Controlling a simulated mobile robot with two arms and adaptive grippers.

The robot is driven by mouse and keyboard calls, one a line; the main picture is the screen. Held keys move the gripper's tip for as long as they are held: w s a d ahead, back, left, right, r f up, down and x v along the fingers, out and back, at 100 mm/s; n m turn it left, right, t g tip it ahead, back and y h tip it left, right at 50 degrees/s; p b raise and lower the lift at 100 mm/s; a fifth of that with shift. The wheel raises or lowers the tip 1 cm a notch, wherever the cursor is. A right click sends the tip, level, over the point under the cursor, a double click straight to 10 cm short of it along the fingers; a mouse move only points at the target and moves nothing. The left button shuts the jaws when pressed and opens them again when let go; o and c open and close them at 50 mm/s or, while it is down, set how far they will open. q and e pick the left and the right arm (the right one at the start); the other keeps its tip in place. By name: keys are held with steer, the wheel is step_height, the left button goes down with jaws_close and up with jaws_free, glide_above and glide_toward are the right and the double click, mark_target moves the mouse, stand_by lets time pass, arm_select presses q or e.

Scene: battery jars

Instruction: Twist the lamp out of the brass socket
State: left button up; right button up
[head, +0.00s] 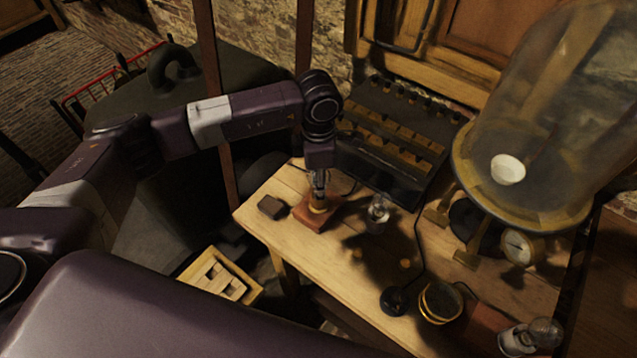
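My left arm comes in from the left and bends down over the table. My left gripper (319,186) points down, directly above a wooden block (314,220). A small brass-coloured part (318,207), apparently the socket, shows on the block just under the fingertips. The fingers look close together, but they are too small and dark to tell whether they are shut on a lamp. No lamp can be made out in the socket; the gripper covers that spot. A small clear glass piece (378,213) stands right of the block. My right gripper is not in view.
A small dark block (272,207) lies left of the socket block. Behind stands a dark rack (392,140). A large glass bell (545,110) and a gauge (518,247) stand at right. A brass ring-like dish (440,302) and a black piece (394,301) sit near the front.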

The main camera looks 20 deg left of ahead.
arm_select(q)
steer(key=n, duration=0.3)
steer(key=shift+n, duration=1.6)
steer(key=n, duration=0.5)
steer(key=shift+r, duration=0.1)
steer(key=shift+r+p, duration=0.75)
steer(key=shift+r, duration=0.35)
